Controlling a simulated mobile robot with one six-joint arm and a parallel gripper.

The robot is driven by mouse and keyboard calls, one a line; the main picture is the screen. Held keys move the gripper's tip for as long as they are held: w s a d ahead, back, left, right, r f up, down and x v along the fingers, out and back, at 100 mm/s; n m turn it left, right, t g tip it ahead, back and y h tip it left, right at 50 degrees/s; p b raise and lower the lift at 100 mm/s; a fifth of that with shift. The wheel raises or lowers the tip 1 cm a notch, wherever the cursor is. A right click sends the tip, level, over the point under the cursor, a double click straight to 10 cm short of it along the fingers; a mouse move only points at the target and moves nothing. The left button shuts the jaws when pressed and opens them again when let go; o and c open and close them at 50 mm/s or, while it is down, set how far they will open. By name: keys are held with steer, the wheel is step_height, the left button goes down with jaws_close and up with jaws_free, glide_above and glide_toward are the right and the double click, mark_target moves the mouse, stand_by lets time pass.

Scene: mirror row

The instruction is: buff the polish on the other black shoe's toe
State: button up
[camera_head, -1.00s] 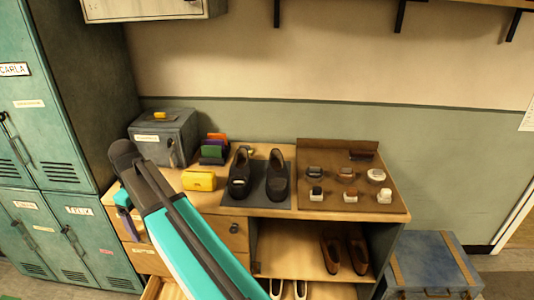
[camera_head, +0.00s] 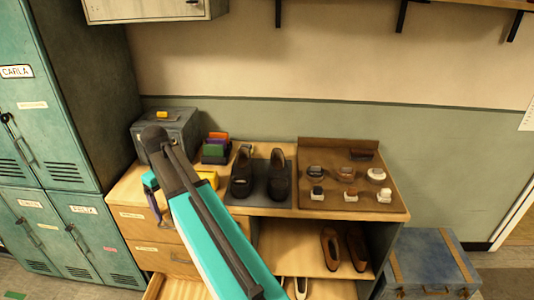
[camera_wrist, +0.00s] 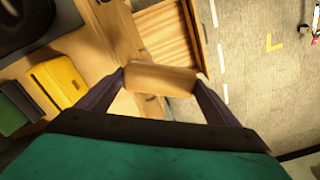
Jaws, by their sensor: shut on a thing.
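Two black shoes stand side by side on a dark mat (camera_head: 259,190) on the bench top. The left black shoe (camera_head: 241,178) has a small pale patch near its toe; the right black shoe (camera_head: 278,178) looks plain dark. Part of a black shoe (camera_wrist: 22,22) shows at the top left of the wrist view. My gripper (camera_head: 156,212) is left of the shoes, by the bench's left front. In the wrist view its fingers are shut on a tan wooden block (camera_wrist: 160,79). The block's far side is hidden, so I cannot tell whether it has bristles.
A yellow block (camera_wrist: 58,84) lies on the bench, partly behind my arm in the head view. Coloured blocks (camera_head: 216,148) and a grey box (camera_head: 170,130) stand behind. An open drawer is below.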

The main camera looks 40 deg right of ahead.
steer(key=s+d+r+m+p, duration=0.2)
steer(key=s+d+m+p, duration=0.1)
steer(key=d, duration=0.8)
steer(key=s+d+r+m+p, duration=0.3)
steer(key=s+d+m, duration=0.1)
steer(key=d, duration=0.7)
steer(key=s+d+r+m+p, duration=0.3)
steer(key=s+d+m+p, duration=0.1)
steer(key=d, duration=0.7)
steer(key=shift+d+m, duration=0.15)
steer(key=shift+m, duration=0.45)
steer(key=shift+s, duration=0.1)
